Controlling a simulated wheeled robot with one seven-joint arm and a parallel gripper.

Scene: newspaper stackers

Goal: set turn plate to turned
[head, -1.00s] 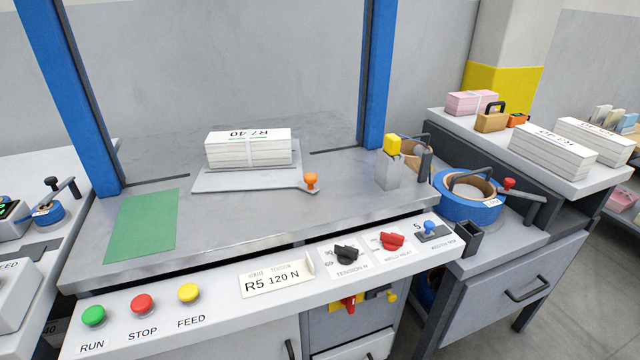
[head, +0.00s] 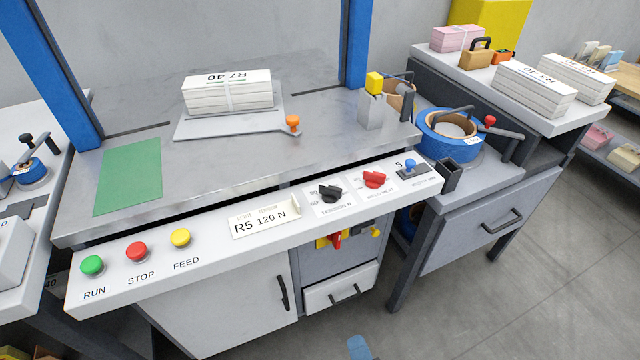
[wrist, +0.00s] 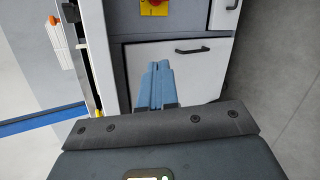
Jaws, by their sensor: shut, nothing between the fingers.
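The turn plate (head: 197,128) is a flat grey plate on the steel worktop. Its handle runs to the right and ends in an orange knob (head: 292,122). A strapped white bundle (head: 228,95) marked R7 40 lies on the plate, its label upside down in the head view. My gripper (wrist: 161,66) has blue fingers pressed together with nothing between them. In the wrist view it is in front of the grey cabinet, well below the worktop. Only a blue tip of it shows at the bottom edge of the head view (head: 360,347). It is far from the knob.
Blue posts (head: 50,75) stand on both sides of the worktop. The front panel has RUN, STOP and FEED buttons (head: 180,237) and dials (head: 330,193). A grey post with a yellow top (head: 373,100) stands right of the knob. Floor at the lower right is clear.

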